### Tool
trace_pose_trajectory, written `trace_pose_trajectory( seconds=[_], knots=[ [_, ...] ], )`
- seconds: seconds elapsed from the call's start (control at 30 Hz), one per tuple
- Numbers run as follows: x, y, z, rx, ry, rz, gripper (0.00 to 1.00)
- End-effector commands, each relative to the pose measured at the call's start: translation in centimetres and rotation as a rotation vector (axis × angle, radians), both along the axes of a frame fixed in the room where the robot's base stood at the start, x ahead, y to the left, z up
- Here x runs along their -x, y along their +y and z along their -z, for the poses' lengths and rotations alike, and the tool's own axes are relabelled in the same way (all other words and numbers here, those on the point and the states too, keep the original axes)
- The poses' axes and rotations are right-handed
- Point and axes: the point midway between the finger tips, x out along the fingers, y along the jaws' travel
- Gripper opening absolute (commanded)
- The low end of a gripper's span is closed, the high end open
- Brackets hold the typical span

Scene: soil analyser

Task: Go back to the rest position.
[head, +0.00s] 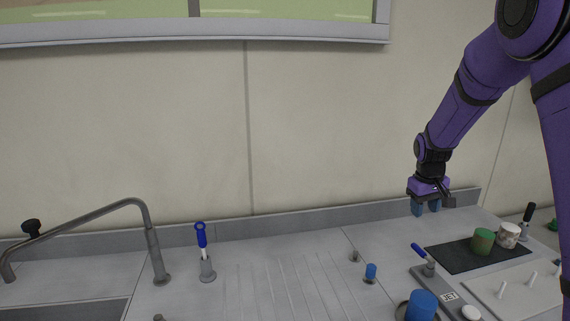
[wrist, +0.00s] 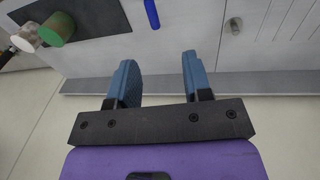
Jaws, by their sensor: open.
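My gripper (head: 426,207) is at the end of my purple arm, above the back right part of the counter, near the wall. In the wrist view its two blue fingers (wrist: 160,85) are apart, with nothing between them. The grey counter (head: 270,275) lies below. No held object shows in either view.
A dark mat (head: 455,258) carries a green cylinder (head: 482,241) and a whitish cup (head: 508,235). A device marked "JET" (head: 449,296) has a blue-handled lever (head: 419,250). Blue cylinders (head: 422,305) stand nearby. A faucet (head: 150,245) is at left.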

Motion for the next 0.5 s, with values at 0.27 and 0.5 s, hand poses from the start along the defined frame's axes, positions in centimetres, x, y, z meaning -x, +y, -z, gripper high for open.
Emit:
trace_pose_trajectory(
  seconds=[0.27, 0.5],
  knots=[
    [6.1, 2.6, -8.0, -0.075, -0.086, 0.037, 0.45],
    [12.2, 4.5, -13.1, -0.122, -0.154, 0.06, 0.45]
  ],
)
